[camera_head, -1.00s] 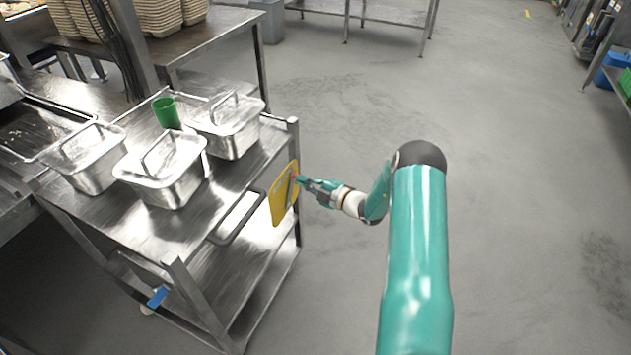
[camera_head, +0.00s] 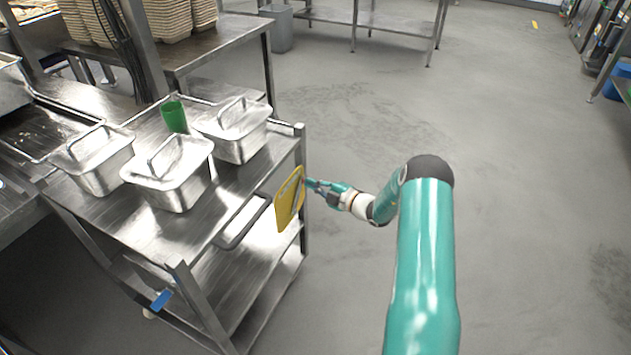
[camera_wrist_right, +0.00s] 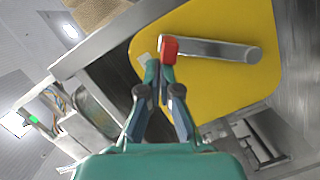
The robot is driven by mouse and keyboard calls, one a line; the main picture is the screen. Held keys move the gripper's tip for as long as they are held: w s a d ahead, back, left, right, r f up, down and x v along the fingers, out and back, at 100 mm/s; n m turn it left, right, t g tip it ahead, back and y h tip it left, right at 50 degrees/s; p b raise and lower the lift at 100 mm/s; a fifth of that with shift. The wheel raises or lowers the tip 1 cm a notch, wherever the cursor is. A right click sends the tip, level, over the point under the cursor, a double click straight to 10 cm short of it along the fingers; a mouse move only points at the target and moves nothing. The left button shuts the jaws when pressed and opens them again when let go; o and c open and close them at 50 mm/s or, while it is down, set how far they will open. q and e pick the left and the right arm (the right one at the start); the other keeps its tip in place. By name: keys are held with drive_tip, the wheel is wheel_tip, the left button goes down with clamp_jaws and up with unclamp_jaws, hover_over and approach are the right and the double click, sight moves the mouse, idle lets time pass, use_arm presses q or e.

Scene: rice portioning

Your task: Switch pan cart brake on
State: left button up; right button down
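The pan cart (camera_head: 240,300) is a steel trolley on the left in the head view. A yellow plate (camera_head: 285,213) with a grey brake lever hangs at its right side. In the wrist view the yellow plate (camera_wrist_right: 215,88) fills the upper right, and the grey lever (camera_wrist_right: 215,51) has a red tip (camera_wrist_right: 169,49). My right gripper (camera_head: 309,182) is at the plate; in the wrist view its fingertips (camera_wrist_right: 160,74) are close together, with no object seen between them. They are right by the red tip; whether they touch it I cannot tell. My left gripper is out of view.
Lidded steel pans (camera_head: 170,173) and a green cup (camera_head: 174,117) stand on the cart top. A blue tag (camera_head: 160,299) shows low on the cart's front. A steel table (camera_head: 205,52) with stacked trays stands behind. The floor (camera_head: 520,180) to the right is clear.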

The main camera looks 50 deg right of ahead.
drive_tip(key=shift+d+r, duration=0.1)
drive_tip(key=shift+d, duration=0.2)
drive_tip(key=s+a+r+p, duration=0.2)
drive_tip(key=s+r+p, duration=0.2)
drive_tip(key=s, duration=0.6)
drive_tip(key=shift+s+a+r, duration=0.2)
drive_tip(key=shift+a, duration=0.15)
drive_tip(key=w+a+f+n+g+y+p, duration=0.1)
drive_tip(key=a+f+n+g+y, duration=0.2)
drive_tip(key=a, duration=0.5)
drive_tip(key=a+f+n+g+y+p, duration=0.1)
drive_tip(key=a+n+g+y, duration=0.15)
drive_tip(key=a+n, duration=0.4)
drive_tip(key=s+a+f+n+g+p, duration=0.1)
drive_tip(key=s+a+n+g+p, duration=0.3)
drive_tip(key=a+n, duration=0.55)
drive_tip(key=s+a+f+n+g+p, duration=0.1)
drive_tip(key=s+a+n+g, duration=0.45)
drive_tip(key=n, duration=0.75)
drive_tip(key=s+a+f+n+g+p, duration=0.1)
drive_tip(key=s+a+n+g+p, duration=0.2)
drive_tip(key=s+a+n, duration=0.6)
drive_tip(key=w+a+r+n+t+h+p, duration=0.1)
drive_tip(key=w+a+r+n, duration=0.1)
drive_tip(key=n, duration=1.3)
drive_tip(key=w+a, duration=0.1)
drive_tip(key=w, duration=0.1)
drive_tip(key=shift+w+a+r+t+h+p, duration=0.3)
drive_tip(key=shift+r+t+h+p, duration=0.05)
drive_tip(key=shift+t+p, duration=0.05)
